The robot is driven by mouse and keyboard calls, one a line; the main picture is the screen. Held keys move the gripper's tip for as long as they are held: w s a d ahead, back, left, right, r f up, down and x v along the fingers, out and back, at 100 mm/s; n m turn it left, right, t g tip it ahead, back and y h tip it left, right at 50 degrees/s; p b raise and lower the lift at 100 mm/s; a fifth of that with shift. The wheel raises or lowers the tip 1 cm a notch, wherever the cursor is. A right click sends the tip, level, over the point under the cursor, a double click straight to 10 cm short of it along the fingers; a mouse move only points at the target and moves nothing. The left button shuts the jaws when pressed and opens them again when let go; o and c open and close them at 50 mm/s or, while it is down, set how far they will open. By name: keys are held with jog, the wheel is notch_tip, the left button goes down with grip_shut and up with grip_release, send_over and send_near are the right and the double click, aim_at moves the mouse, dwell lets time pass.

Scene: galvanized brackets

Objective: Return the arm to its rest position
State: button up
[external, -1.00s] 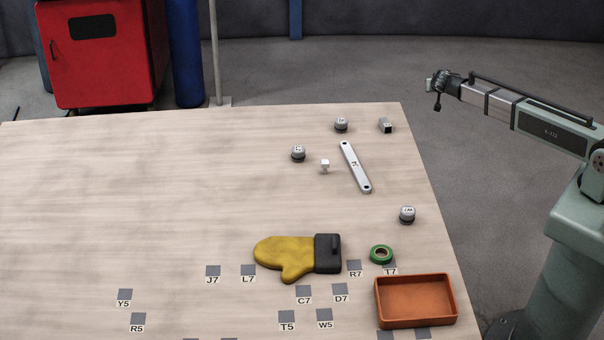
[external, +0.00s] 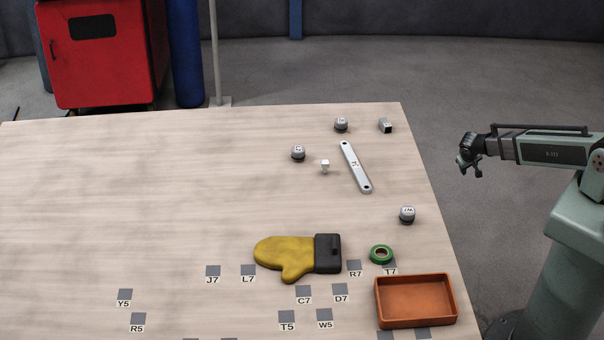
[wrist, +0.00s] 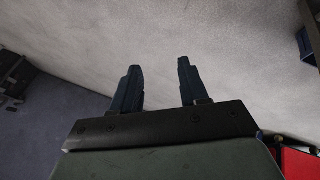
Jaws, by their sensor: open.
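My gripper (external: 467,170) is off the right edge of the table, in the air over the grey floor, with my arm folded back toward its base. In the wrist view my gripper (wrist: 160,85) shows two dark fingers spread apart with nothing between them. It touches nothing.
The wooden table (external: 120,200) holds a yellow mitt (external: 285,257), green tape roll (external: 381,254), empty-looking orange tray (external: 415,322), silver bar (external: 355,167), white cube (external: 325,165), dark block (external: 386,125) and several round labelled pieces (external: 407,214). A red cabinet (external: 100,60) stands behind.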

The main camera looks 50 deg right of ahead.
jog(key=s+a+f+n+g+y, duration=0.1)
jog(key=s+a+f+g+y, duration=0.1)
jog(key=s+a, duration=0.5)
jog(key=s+a+f+n+g+y, duration=0.2)
jog(key=s+a+f, duration=0.3)
jog(key=s, duration=1)
jog(key=s+a+f+n+g+y, duration=0.2)
jog(key=s+a+f+g, duration=0.2)
jog(key=s+a, duration=0.7)
jog(key=shift+s, duration=0.55)
